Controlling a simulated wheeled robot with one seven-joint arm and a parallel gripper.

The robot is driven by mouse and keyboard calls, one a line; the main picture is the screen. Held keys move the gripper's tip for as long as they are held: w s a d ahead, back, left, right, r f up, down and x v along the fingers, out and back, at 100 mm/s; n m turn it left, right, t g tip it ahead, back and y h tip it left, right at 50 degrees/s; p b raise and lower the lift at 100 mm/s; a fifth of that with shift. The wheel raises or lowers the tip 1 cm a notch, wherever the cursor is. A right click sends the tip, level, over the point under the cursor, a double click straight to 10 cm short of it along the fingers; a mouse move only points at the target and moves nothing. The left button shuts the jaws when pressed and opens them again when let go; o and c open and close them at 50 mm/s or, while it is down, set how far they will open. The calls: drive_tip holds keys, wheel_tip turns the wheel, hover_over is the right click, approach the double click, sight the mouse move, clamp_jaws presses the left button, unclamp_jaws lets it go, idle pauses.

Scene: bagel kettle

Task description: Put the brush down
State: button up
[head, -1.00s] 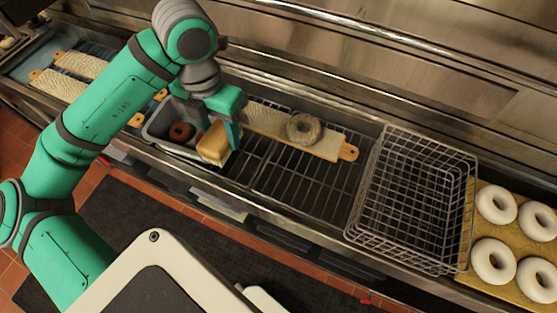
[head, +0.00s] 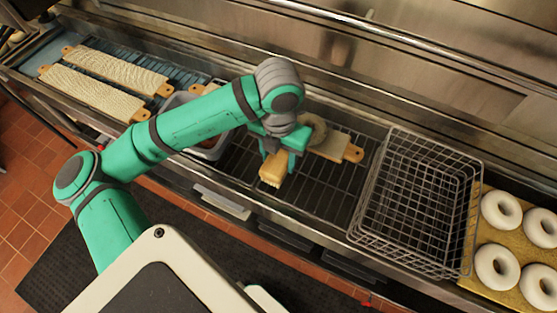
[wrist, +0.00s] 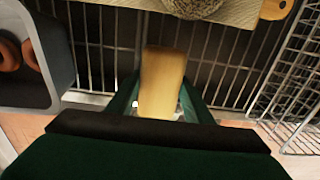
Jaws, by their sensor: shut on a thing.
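The brush (head: 274,168) has a pale wooden block and light bristles. My gripper (head: 285,158) is shut on it and holds it over the dark wire rack (head: 310,187), left of the wire basket. In the wrist view the brush (wrist: 161,82) sits between the two green fingers (wrist: 160,103), with rack bars behind it. I cannot tell whether the brush touches the rack.
A board (head: 333,146) with a seeded bagel (head: 317,130) lies just behind my gripper. An empty wire basket (head: 415,200) stands to the right, beside a tray of white bagels (head: 496,264). A grey bin (wrist: 38,55) is at left. Bare rack lies between brush and basket.

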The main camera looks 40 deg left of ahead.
sight(278, 158)
drive_tip(key=shift+f, duration=1.05)
drive_tip(key=shift+f, duration=0.1)
drive_tip(key=o, duration=1.1)
wheel_tip(278, 158, up, 12)
drive_tip(key=shift+r, duration=0.15)
drive_tip(key=shift+a, duration=0.1)
